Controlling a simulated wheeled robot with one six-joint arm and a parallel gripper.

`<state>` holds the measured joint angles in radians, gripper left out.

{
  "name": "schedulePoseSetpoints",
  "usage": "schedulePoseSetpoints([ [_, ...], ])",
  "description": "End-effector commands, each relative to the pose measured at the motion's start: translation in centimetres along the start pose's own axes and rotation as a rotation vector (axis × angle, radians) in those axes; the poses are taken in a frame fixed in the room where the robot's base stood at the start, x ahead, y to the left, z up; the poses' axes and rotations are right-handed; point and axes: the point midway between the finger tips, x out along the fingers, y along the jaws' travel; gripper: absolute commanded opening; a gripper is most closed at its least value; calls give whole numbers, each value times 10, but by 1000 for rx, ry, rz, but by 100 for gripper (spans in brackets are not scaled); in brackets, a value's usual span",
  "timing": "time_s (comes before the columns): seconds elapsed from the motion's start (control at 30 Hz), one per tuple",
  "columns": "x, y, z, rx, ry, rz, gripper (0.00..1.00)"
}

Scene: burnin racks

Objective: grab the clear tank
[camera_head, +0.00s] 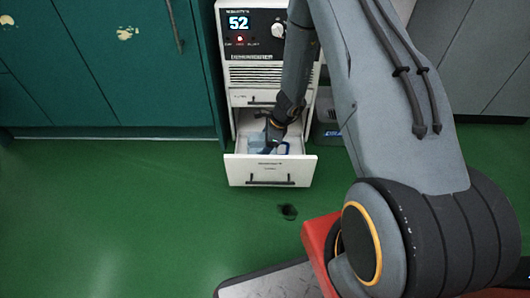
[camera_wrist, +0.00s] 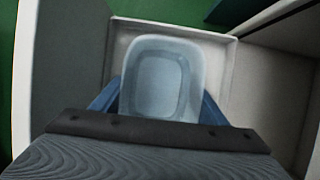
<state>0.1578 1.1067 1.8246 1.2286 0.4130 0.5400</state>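The clear tank (camera_wrist: 158,78) is a pale, see-through, rounded box with an open top. It sits in the pulled-out bottom drawer (camera_head: 268,172) of a white dehumidifier (camera_head: 255,75). In the head view only a small light-blue part of the tank (camera_head: 283,148) shows past my gripper (camera_head: 270,148). My gripper reaches down into the drawer. In the wrist view its two blue fingers (camera_wrist: 160,98) stand apart, one on each side of the tank. They are very close to its walls, and firm contact is not visible. The tank's near end is hidden by the gripper body.
The dehumidifier's display reads 52, with a red light below. Teal cabinets (camera_head: 120,65) stand left and grey cabinets (camera_head: 490,60) right. A grey bin (camera_head: 327,128) stands right of the dehumidifier. A dark round spot (camera_head: 288,211) marks the green floor, which is clear at left.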

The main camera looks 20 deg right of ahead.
Motion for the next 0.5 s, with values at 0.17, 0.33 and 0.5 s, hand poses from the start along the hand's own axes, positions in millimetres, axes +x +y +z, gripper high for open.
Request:
schedulePoseSetpoints([
  [0.17,0,0,0,0,0,0,35],
  [0.33,0,-1,0,0,0,-1,22],
  [0.5,-1,-1,0,0,0,-1,22],
])
